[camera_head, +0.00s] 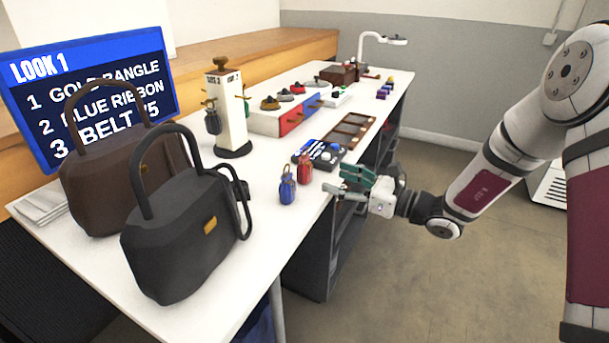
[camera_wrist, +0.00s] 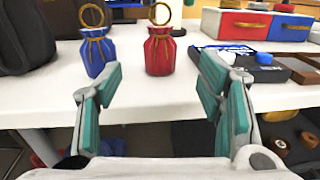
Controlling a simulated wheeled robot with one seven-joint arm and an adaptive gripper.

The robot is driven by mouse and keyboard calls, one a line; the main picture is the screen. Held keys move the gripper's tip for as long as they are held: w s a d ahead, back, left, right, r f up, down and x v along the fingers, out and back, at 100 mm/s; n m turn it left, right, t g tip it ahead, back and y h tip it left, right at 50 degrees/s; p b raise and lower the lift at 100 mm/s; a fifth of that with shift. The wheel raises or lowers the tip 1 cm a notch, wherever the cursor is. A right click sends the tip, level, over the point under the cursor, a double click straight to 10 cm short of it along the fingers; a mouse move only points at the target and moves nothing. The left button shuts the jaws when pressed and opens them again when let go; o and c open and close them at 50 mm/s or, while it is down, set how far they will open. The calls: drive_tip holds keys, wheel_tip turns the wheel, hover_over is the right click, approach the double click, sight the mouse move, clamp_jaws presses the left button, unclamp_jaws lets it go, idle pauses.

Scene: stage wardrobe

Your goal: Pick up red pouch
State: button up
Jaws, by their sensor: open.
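The red pouch (camera_head: 305,170) stands upright on the white table near its front edge, with a gold cord and ring on top. It also shows near the centre of the wrist view (camera_wrist: 160,53). The blue pouch (camera_head: 288,186) of the same shape stands beside it, on the left in the wrist view (camera_wrist: 97,50). My gripper (camera_head: 347,183) is open and empty at the table's front edge, to the right of the red pouch in the head view. In the wrist view its teal-padded fingers (camera_wrist: 158,82) spread apart, with the red pouch beyond them, between and apart from them.
A black handbag (camera_head: 180,240) and a brown handbag (camera_head: 95,190) stand at the left. A dark tray of small items (camera_head: 318,154) lies behind the pouches. A white stand (camera_head: 228,112) with hanging pieces and red and blue drawers (camera_head: 291,122) are farther back.

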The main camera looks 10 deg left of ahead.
sight(310, 170)
drive_tip(key=b+x, duration=0.2)
drive_tip(key=x, duration=0.8)
drive_tip(key=shift+w+a+f+b, duration=0.1)
drive_tip(key=shift+b, duration=0.3)
drive_tip(key=c, duration=1.2)
